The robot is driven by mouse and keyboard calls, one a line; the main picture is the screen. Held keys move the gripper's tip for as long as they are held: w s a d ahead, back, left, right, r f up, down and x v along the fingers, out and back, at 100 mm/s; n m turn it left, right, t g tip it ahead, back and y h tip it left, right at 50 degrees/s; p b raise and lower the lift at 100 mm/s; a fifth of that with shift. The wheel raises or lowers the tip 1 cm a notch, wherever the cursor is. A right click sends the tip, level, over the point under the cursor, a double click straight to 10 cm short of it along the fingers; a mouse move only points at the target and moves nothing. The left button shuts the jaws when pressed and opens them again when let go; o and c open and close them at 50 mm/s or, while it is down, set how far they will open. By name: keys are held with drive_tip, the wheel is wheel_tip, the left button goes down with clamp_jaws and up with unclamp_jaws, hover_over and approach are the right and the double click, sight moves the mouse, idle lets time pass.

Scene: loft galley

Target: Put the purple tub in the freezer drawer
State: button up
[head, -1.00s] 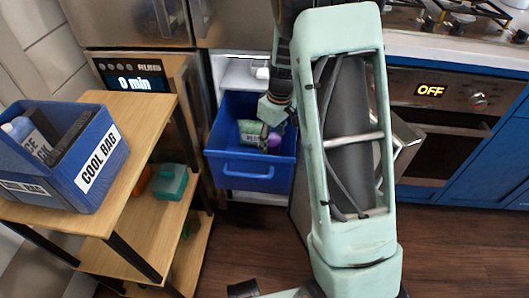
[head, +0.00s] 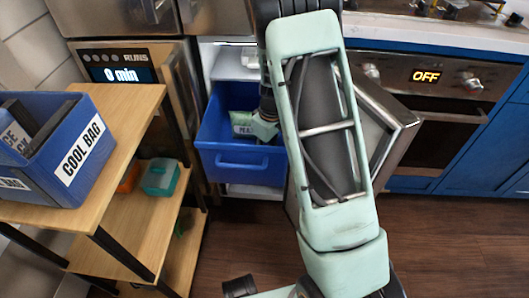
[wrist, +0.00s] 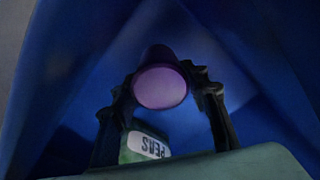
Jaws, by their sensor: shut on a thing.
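The blue freezer drawer (head: 242,168) is pulled out below a white compartment. My gripper (head: 262,136) is down inside the drawer and is partly hidden by my arm in the head view. In the wrist view my gripper (wrist: 166,92) has its two fingers on either side of the purple tub (wrist: 160,88) and is shut on it. Blue drawer walls surround the tub there. In the head view the tub is hidden. I cannot tell whether it touches the drawer floor.
A green peas packet (head: 242,122) lies in the drawer; it also shows beside the left finger in the wrist view (wrist: 145,148). An open door (head: 385,125) stands right of the drawer. A wooden shelf cart (head: 135,120) with a blue cool bag box (head: 85,150) stands left.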

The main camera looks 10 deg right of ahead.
drive_tip(key=o, duration=1.3)
drive_tip(key=shift+r, duration=0.1)
drive_tip(key=r+p, duration=0.1)
drive_tip(key=r, duration=0.3)
drive_tip(key=r+p, duration=0.1)
drive_tip(key=r, duration=0.3)
drive_tip(key=s+d+r+p, duration=0.1)
drive_tip(key=r+p, duration=0.1)
drive_tip(key=r, duration=0.2)
drive_tip(key=shift+a, duration=0.1)
